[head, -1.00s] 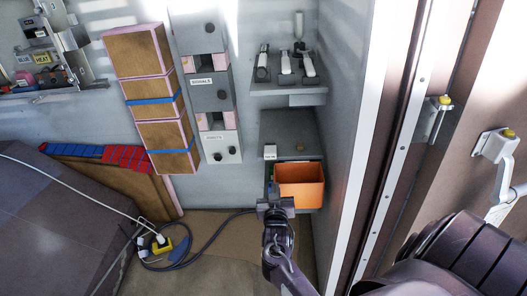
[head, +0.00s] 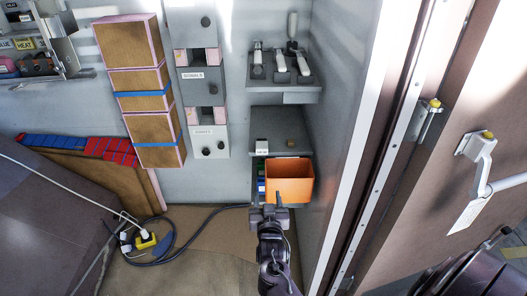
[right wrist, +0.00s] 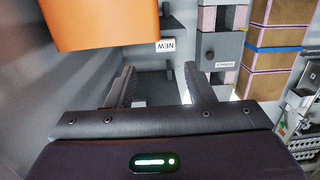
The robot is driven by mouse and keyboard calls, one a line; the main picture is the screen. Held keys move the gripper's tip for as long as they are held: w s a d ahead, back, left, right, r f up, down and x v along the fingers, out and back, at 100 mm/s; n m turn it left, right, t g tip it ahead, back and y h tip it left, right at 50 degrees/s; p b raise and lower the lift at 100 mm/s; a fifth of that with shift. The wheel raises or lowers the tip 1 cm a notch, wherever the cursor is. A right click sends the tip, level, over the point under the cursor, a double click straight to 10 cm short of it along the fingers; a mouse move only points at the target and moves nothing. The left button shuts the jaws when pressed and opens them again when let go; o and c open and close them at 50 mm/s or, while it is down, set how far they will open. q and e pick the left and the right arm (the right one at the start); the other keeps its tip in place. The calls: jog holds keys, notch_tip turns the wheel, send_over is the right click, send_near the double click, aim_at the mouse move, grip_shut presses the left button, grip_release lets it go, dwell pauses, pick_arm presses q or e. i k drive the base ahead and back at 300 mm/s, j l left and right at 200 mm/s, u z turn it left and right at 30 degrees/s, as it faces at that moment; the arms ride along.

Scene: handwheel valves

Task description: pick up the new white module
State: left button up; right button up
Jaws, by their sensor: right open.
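A small white piece marked NEW (head: 262,147) is at the front left of the lower grey shelf. Its lettering reads upside down in the right wrist view (right wrist: 165,46). I cannot tell whether it is the module itself or only a label. My right gripper (head: 270,210) is below that shelf, just in front of the orange bin's lower left side. In the right wrist view its two fingers (right wrist: 160,88) are spread with nothing between them, and the NEW piece shows beyond the gap. My left gripper is out of view.
The orange bin (head: 289,182) stands under the lower shelf (head: 285,130), close to the right gripper. Small blue and green items (head: 261,186) are left of it. An upper shelf (head: 285,90) holds levers. A grey panel (head: 208,100) is left; a door frame (head: 372,150) is right.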

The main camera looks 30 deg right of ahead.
aim_at(261, 144)
jog(key=i+j+z, duration=0.15)
jog(key=i+z, duration=0.2)
jog(key=i+j+z, duration=0.2)
jog(key=i+z, duration=0.15)
jog(key=i+j+z, duration=0.35)
